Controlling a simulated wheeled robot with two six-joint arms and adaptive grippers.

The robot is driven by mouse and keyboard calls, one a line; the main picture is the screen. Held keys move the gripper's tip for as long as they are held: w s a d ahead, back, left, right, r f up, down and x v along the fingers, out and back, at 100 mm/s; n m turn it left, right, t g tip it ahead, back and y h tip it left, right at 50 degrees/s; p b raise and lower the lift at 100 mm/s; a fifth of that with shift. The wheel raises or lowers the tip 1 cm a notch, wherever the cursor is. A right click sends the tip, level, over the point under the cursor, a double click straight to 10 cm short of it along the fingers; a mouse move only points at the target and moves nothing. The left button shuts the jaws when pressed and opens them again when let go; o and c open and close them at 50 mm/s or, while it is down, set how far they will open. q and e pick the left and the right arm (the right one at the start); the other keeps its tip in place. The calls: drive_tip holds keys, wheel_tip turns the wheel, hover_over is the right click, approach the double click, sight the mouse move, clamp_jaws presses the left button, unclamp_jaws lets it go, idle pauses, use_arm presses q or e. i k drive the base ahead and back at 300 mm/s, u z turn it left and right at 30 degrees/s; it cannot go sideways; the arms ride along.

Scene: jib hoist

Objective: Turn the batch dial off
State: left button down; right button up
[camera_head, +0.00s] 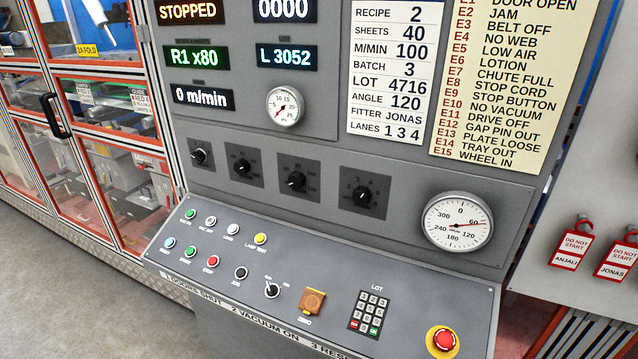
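Several black rotary dials sit in a row on the grey upright panel: a leftmost dial (200,156), a second dial (242,167), a third dial (296,181) and a rightmost dial (363,195). Each is on a dark square plate. Their small markings are too blurred to read, so I cannot tell which one is the batch dial or where its off mark is. The card (395,70) above reads "BATCH 3". The display (188,11) reads "STOPPED". Neither of my grippers is in view.
A sloped desk below holds several coloured buttons, a black selector (272,290), an orange square button (312,302), a keypad (369,314) and a red stop button (444,340). A round gauge (457,222) protrudes right of the dials. Red "DO NOT START" tags (572,246) hang at right.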

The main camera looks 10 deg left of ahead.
sight(362, 195)
drive_tip(key=u, duration=1.8)
drive_tip(key=k, duration=0.95)
drive_tip(key=z, duration=1.7)
drive_tip(key=i, duration=0.5)
drive_tip(key=u, duration=0.05)
